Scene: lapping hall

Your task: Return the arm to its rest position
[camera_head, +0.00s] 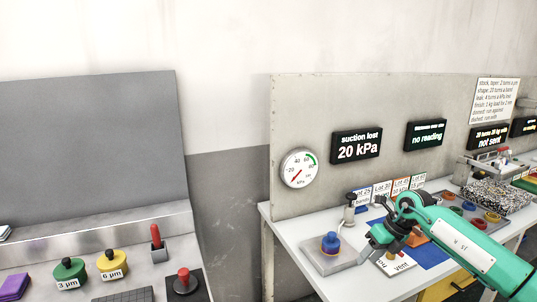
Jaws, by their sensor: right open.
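My right arm, teal, comes in from the lower right over the white bench (350,285). Its dark gripper (370,250) is open, with its fingertips close to the right of a blue-topped knob (330,242) on a grey block (328,257). I cannot tell whether they touch. Nothing shows between the fingers. The arm and gripper hide part of the bench and the cards behind them. My left gripper is not in view.
A pressure gauge (298,169) and a display reading "suction lost 20 kPa" (357,145) are on the grey back panel (310,110). Green (70,270) and yellow (112,263) labelled pots stand on the left bench. A gap separates the benches. Trays and colored pots crowd the right.

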